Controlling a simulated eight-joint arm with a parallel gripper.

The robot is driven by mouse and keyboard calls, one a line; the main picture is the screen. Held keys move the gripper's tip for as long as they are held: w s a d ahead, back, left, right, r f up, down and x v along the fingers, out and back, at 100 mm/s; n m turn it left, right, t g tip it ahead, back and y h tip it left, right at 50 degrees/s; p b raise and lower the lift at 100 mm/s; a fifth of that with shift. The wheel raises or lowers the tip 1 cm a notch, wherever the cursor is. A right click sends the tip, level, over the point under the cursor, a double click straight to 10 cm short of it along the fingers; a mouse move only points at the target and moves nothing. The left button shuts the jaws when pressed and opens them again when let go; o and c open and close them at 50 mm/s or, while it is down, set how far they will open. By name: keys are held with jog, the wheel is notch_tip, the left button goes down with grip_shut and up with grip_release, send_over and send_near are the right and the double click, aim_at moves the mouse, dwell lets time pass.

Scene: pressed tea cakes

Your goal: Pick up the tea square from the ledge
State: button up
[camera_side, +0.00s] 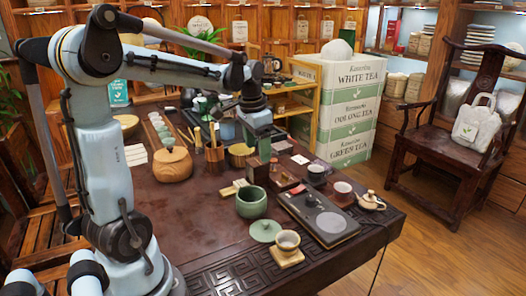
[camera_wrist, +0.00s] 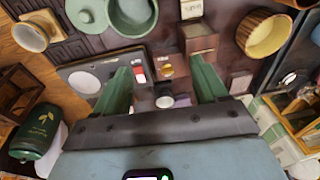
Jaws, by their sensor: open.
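In the side view my gripper (camera_side: 262,148) points down above the dark table, over a cluster of small items. In the wrist view its two green fingers (camera_wrist: 162,82) are spread apart with nothing held between them. A small dark brown square with a pale round mark (camera_wrist: 168,68) shows between and beyond the fingertips; it looks like the tea square, but I cannot tell for certain. A brown wooden block (camera_wrist: 200,38) stands beside it, near the right finger; a block (camera_side: 257,173) also shows below the gripper in the side view. I cannot clearly make out the ledge.
A green bowl (camera_side: 251,202), a dark tea tray (camera_side: 318,217), a small teapot (camera_side: 371,201) and a round wooden jar (camera_side: 172,164) stand around. A wooden cup (camera_wrist: 265,34) is close on the right in the wrist view. The table's front left is clear.

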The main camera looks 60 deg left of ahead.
jog(key=a+f+g, duration=0.1)
jog(key=a+f, duration=0.1)
jog(key=a, duration=0.5)
send_over(242, 182)
jog(key=shift+g+h, duration=0.3)
jog(key=shift+h, duration=0.1)
jog(key=f, duration=0.6)
jog(key=shift+w+d+f, duration=0.15)
jog(key=shift+w+f, duration=0.05)
jog(key=shift+f, duration=0.2)
jog(key=shift+s+f, duration=0.2)
jog(key=shift+f, duration=2.5)
jog(key=shift+c, duration=0.4)
jog(key=c, duration=1)
jog(key=shift+r, duration=0.1)
jog(key=shift+c, duration=0.2)
